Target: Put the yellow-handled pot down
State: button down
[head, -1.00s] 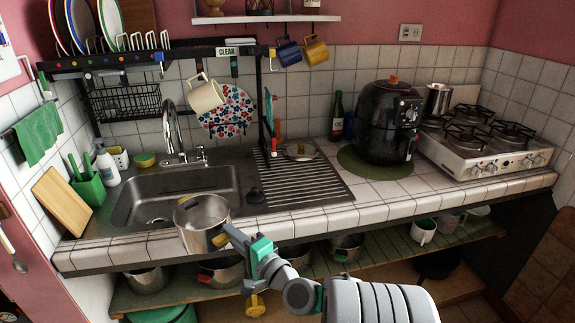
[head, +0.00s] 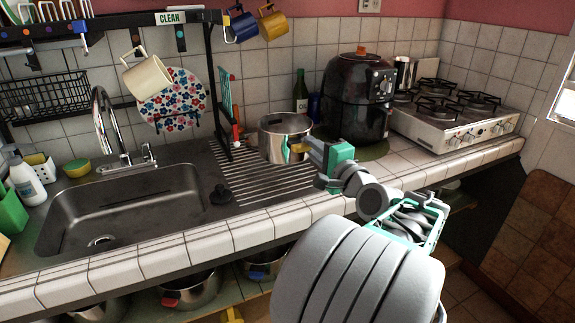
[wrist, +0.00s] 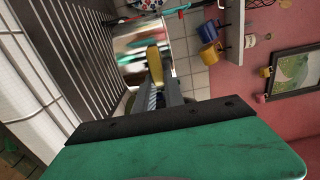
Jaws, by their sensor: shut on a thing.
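The yellow-handled pot (head: 284,137) is a shiny steel pot, upright, over the far right part of the ribbed drainboard (head: 262,178) in the head view. I cannot tell whether its base touches the surface. My gripper (head: 305,148) is shut on its yellow handle, reaching from the right. In the wrist view the yellow handle (wrist: 154,62) lies between the fingers, with the steel pot wall (wrist: 140,42) beyond it. The far side of the pot is hidden.
A black air fryer (head: 356,100) stands right of the pot, with a green bottle (head: 300,92) behind. The rack's black post (head: 216,80) and the sink (head: 130,215) are to the left. The gas stove (head: 450,118) is farther right. Bare ribbed drainboard lies in front of the pot.

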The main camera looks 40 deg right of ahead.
aim_at(302, 155)
jog(key=w+d+f, duration=0.1)
jog(key=w+f, duration=0.1)
jog(key=w+d+f, duration=0.1)
jog(key=w+f, duration=0.1)
jog(key=w, duration=0.1)
jog(key=w+d+f, duration=0.1)
jog(key=w+f, duration=0.1)
jog(key=shift+w+d+f+b, duration=0.2)
jog(key=shift+d+f+b, duration=0.1)
jog(key=shift+f, duration=0.1)
jog(key=shift+w+d+f+b, duration=0.1)
jog(key=shift+w+f+b, duration=0.1)
jog(key=shift+f, duration=0.85)
jog(key=shift+w+d+f+b, duration=0.1)
jog(key=shift+f+b, duration=0.1)
jog(key=shift+f, duration=0.8)
jog(key=c, duration=1.4)
grip_release()
jog(key=shift+s+a, duration=0.1)
jog(key=shift+c, duration=0.2)
jog(key=shift+r, duration=0.15)
jog(key=v, duration=1.1)
jog(key=shift+s, duration=0.2)
jog(key=shift+s+a, duration=0.1)
jog(key=shift+s, duration=0.15)
